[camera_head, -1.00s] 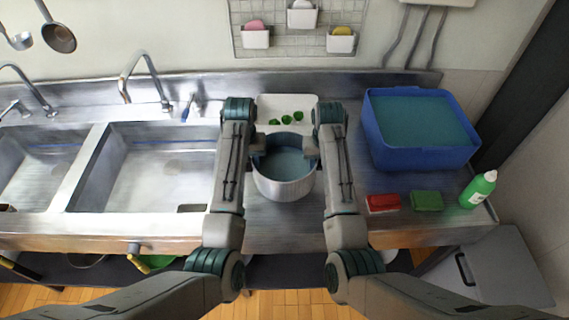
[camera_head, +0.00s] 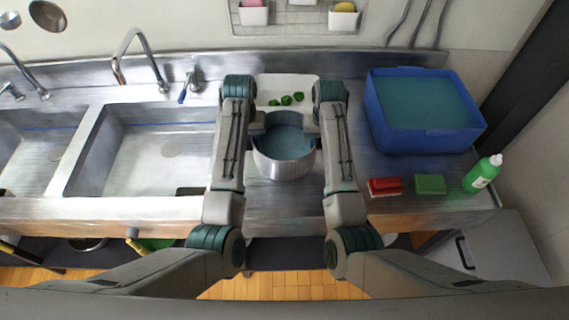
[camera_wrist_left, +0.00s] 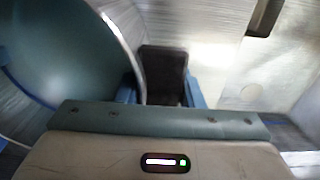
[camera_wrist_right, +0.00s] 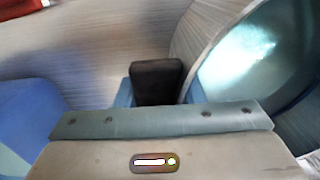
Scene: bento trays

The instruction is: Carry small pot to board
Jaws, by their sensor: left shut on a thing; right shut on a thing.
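The small pot (camera_head: 284,165) is a ribbed grey metal pot with a blue-teal inside. It is upright in the head view, between my two arms, in front of the board. My left gripper (camera_head: 256,124) is shut on its left dark handle (camera_wrist_left: 163,72), and my right gripper (camera_head: 312,123) is shut on its right dark handle (camera_wrist_right: 157,82). The white board (camera_head: 298,84) lies directly behind the pot, with several green pieces on it. I cannot tell whether the pot's base touches the counter.
Metal sinks (camera_head: 150,150) lie left of my arms. A blue tub (camera_head: 427,142) stands at the back right. A red sponge (camera_head: 385,187), a green sponge (camera_head: 430,184) and a green bottle (camera_head: 482,174) sit along the right front of the counter.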

